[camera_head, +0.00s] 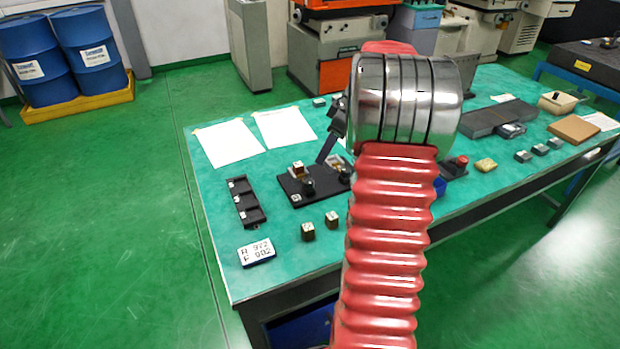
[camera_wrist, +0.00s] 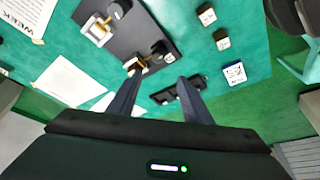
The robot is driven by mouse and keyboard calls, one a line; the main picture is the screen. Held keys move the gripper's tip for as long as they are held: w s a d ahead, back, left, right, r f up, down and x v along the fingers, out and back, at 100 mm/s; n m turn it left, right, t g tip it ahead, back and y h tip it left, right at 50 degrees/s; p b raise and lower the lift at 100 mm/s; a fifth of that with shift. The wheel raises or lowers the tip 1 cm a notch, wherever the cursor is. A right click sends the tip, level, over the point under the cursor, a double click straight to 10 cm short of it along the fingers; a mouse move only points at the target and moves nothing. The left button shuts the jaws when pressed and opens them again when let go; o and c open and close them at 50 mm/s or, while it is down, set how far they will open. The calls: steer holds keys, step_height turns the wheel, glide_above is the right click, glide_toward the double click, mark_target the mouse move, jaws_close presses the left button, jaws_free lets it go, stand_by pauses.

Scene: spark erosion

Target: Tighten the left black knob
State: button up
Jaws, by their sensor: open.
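A black plate (camera_head: 293,190) lies on the green table and carries two holders with brass-coloured parts and black knobs. The left black knob (camera_head: 308,187) is at the near side of the plate's left holder. In the wrist view the same knob (camera_wrist: 158,47) appears just beyond my fingertips, beside a brass-coloured piece. The other black knob (camera_head: 345,175) is partly hidden by my arm; it also shows at the top of the wrist view (camera_wrist: 121,8). My gripper (camera_wrist: 161,77) is open and empty, above the table, apart from the knob. In the head view, my arm hides most of it.
A black compartment tray (camera_head: 246,203) lies left of the plate. Two small metal blocks (camera_head: 307,231) (camera_head: 332,218) and a label display (camera_head: 257,252) lie in front. White papers (camera_head: 228,143) lie behind. A red button box (camera_head: 456,165) stands right of my arm.

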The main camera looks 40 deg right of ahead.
mark_target(310, 181)
steer(key=shift+d+f, duration=0.2)
steer(key=shift+d, duration=0.2)
steer(key=shift+f, duration=0.1)
steer(key=x, duration=1.3)
steer(key=shift+w+a+f, duration=0.2)
steer(key=shift+c, duration=0.2)
steer(key=c, duration=1)
